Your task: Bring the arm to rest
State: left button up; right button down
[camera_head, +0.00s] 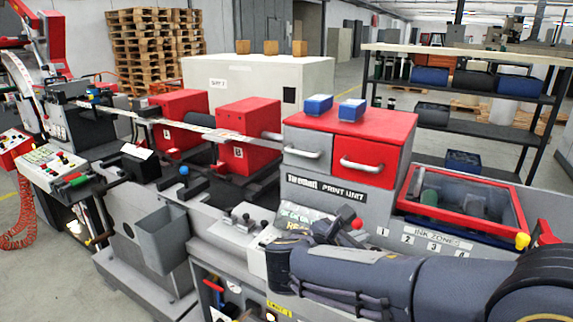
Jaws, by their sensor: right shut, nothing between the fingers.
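My right arm comes in from the lower right and lies across the front of the label rewinder machine (215,230). Its dark grey forearm covers part of the front panel below the print unit (330,197). My right gripper (338,222) is at the far end of the arm, just in front of the print unit's lower face, shut and empty. It is small and partly hidden by my wrist; whether it touches the machine I cannot tell. My left gripper and left arm are out of view.
A red drawer cabinet (350,123) with two blue boxes (318,104) tops the print unit. A red-framed ink tray (468,223) lies to the right. Red blocks (248,135) and a grey bin (160,240) are at left. Shelving (460,120) stands behind; the floor at far left is open.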

jog(key=s+d+f+m+g+y, duration=0.65)
jog(key=s+d+f+m, duration=0.35)
jog(key=s, duration=0.4)
jog(key=s+a+m+t+y, duration=0.1)
jog(key=s+a+m+y, duration=0.2)
jog(key=s+m, duration=0.3)
jog(key=s+a+f+m+t+y, duration=0.1)
jog(key=s+a+m+y, duration=0.3)
jog(key=m, duration=0.5)
jog(key=shift+s+a+m+t+y, duration=0.25)
jog(key=shift+s+t+y, duration=0.3)
jog(key=shift+s, duration=0.45)
jog(key=shift+f, duration=0.1)
